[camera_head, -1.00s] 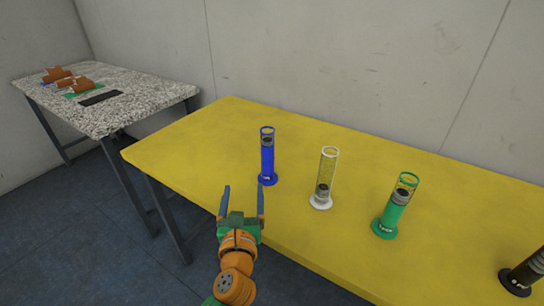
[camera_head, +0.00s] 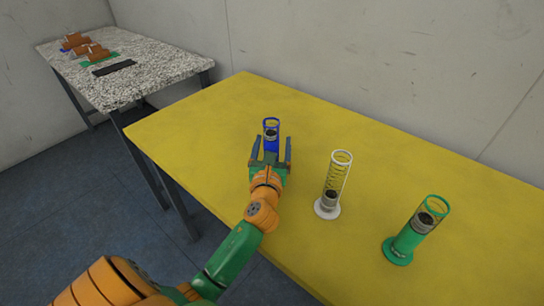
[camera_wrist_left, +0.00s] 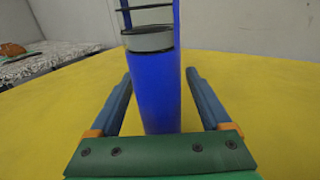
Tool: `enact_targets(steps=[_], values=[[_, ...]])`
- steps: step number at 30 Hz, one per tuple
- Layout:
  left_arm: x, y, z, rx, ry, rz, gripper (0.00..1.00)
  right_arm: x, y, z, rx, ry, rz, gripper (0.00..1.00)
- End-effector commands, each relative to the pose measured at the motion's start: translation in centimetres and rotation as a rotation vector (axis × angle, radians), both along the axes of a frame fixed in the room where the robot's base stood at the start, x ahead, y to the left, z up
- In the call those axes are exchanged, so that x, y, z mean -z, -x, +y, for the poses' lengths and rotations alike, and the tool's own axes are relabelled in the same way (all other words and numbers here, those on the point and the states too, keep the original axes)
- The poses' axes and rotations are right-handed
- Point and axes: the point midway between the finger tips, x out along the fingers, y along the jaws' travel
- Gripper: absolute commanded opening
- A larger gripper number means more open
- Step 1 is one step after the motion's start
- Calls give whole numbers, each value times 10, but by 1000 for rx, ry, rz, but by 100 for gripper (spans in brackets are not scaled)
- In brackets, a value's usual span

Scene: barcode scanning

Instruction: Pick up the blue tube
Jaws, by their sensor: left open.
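The blue tube (camera_head: 271,133) stands upright on the yellow table (camera_head: 215,110). My left gripper (camera_head: 271,146) is open, with one finger on each side of the tube. In the left wrist view the tube (camera_wrist_left: 156,88) rises between the two fingers (camera_wrist_left: 160,95), with a visible gap on both sides. The gripper hides the tube's lower part and base in the head view. My right gripper is not in view.
A white tube (camera_head: 328,205) and a green tube (camera_head: 405,243) stand to the right on the same table. A speckled side table (camera_head: 150,67) with brown items (camera_head: 88,48) stands at the back left. The table's far middle is clear.

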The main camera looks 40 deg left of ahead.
Motion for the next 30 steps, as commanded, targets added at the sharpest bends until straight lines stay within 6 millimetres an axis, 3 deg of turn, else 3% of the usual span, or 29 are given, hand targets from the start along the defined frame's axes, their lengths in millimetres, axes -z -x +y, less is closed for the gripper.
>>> enact_targets(steps=[4, 13, 23, 26, 30], values=[[0, 0, 0, 0, 0, 0, 79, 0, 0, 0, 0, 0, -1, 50], [0, 1, 0, 0, 0, 0, 0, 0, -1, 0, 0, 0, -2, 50], [-2, 1, 0, 0, 0, -1, 0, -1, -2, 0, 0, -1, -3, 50], [-11, 0, 0, 1, -1, -4, 0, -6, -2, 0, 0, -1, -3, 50], [-38, 0, 0, 1, -3, -7, 0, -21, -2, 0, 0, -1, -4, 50]])
